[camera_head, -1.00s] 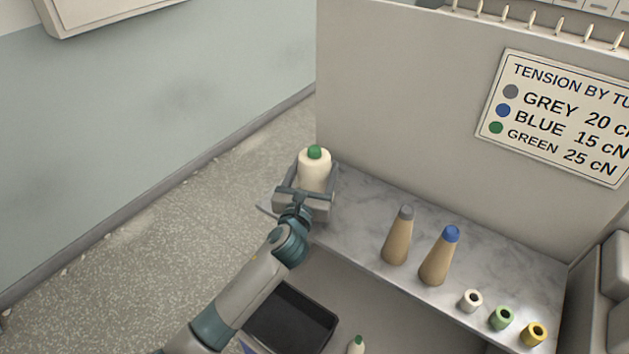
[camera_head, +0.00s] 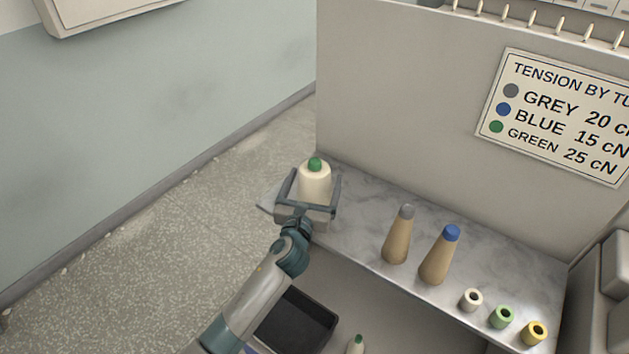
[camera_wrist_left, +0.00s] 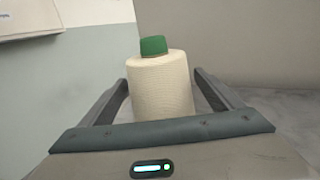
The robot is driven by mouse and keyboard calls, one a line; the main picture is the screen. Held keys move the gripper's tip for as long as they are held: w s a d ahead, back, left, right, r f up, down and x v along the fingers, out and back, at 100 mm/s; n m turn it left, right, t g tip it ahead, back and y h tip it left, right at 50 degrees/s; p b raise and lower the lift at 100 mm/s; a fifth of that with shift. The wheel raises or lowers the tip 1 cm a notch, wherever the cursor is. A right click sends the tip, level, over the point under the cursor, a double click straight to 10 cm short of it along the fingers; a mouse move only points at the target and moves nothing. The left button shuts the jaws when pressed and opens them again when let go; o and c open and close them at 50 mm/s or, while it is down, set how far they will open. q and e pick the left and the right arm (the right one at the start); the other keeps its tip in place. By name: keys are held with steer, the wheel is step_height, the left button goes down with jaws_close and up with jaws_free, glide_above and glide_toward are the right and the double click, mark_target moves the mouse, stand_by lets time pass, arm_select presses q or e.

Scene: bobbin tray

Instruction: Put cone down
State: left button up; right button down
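A cream yarn cone (camera_head: 314,184) with a green tip stands upright at the left end of the marble shelf (camera_head: 360,215). It also fills the middle of the left wrist view (camera_wrist_left: 160,88). My left gripper (camera_head: 309,190) is around it, one finger on each side. My right gripper is not in view.
A bare tan cone with a grey tip (camera_head: 398,238) and one with a blue tip (camera_head: 438,258) stand to the right. White, green and yellow bobbins (camera_head: 502,317) follow. A black tray (camera_head: 297,322) lies below. A panel rises behind the shelf.

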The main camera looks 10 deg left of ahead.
arm_select(q)
steer(key=shift+r, duration=0.1)
steer(key=s+b, duration=0.1)
steer(key=s, duration=1.1)
steer(key=shift+b, duration=0.35)
stand_by(0.4)
